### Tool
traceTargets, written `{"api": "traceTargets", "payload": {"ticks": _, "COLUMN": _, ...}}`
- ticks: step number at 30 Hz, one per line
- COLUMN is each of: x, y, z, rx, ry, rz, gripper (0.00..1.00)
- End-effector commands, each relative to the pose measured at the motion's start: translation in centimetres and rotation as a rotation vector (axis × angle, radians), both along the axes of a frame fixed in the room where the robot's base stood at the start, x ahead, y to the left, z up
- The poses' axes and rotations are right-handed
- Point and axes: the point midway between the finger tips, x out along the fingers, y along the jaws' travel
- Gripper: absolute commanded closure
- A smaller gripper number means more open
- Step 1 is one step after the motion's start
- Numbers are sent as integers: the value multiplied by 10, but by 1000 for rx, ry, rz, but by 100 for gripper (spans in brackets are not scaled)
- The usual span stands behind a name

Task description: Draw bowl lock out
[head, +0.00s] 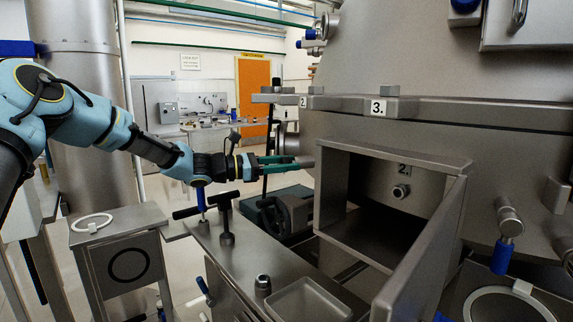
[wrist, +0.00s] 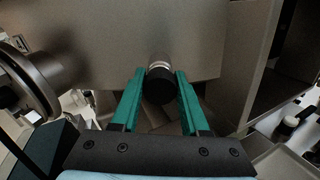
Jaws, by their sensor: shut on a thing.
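My gripper (head: 286,161) is at the left side of the separator body (head: 440,130), with its teal fingers pointing right. It is shut on a round bowl lock (head: 304,163), whose grey metal end shows past the fingertips. In the wrist view the lock (wrist: 160,86) shows as a black round cap with a silver ring between the fingers (wrist: 157,98), facing a grey metal wall. I cannot tell how far the lock sits in that wall. Another lock-like bolt (head: 401,191) sits under a "2." label inside the open box.
The open metal box (head: 395,158) with its door (head: 425,250) swung toward me stands right of my gripper. A steel bench (head: 250,250) with T-handled tools (head: 226,215) lies below my arm. A small stand (head: 125,255) with a white ring (head: 92,222) is at the left.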

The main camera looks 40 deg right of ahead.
Motion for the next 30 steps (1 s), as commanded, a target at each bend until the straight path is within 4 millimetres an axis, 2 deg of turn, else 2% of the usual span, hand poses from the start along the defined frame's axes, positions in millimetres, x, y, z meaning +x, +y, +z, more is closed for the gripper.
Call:
{"api": "traceTargets", "payload": {"ticks": 7, "x": 2, "y": 3, "z": 0, "rx": 0, "ry": 0, "rz": 1, "gripper": 100}}
{"api": "traceTargets", "payload": {"ticks": 15, "x": 16, "y": 32, "z": -1, "rx": 1, "ry": 1, "rz": 2, "gripper": 100}}
{"api": "traceTargets", "payload": {"ticks": 22, "x": 16, "y": 32, "z": -1, "rx": 1, "ry": 1, "rz": 1, "gripper": 100}}
{"api": "traceTargets", "payload": {"ticks": 23, "x": 16, "y": 32, "z": -1, "rx": 1, "ry": 1, "rz": 1, "gripper": 52}}
{"api": "traceTargets", "payload": {"ticks": 30, "x": 15, "y": 31, "z": 0, "rx": 0, "ry": 0, "rz": 0, "gripper": 25}}
